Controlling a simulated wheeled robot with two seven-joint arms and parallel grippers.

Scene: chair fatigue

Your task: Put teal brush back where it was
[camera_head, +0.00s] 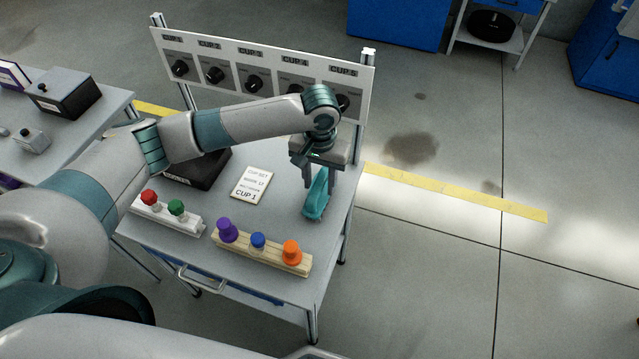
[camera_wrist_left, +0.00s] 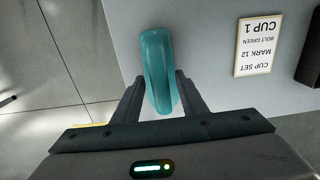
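The teal brush (camera_head: 317,196) is at the right side of the grey table (camera_head: 285,208). It also shows as a long rounded teal shape in the left wrist view (camera_wrist_left: 160,68). My left gripper (camera_head: 320,180) points down over it, with one finger on each side. In the left wrist view, the fingertips (camera_wrist_left: 160,78) lie close against the brush's edges. I cannot tell whether they press on it, or whether the brush rests on the table. My right gripper is not in view.
A card marked CUP 1 (camera_head: 252,184) lies left of the brush. A wooden block with purple, blue and orange knobs (camera_head: 272,258) and a white block with red and green knobs (camera_head: 163,213) stand in front. A panel of dials (camera_head: 226,74) stands behind.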

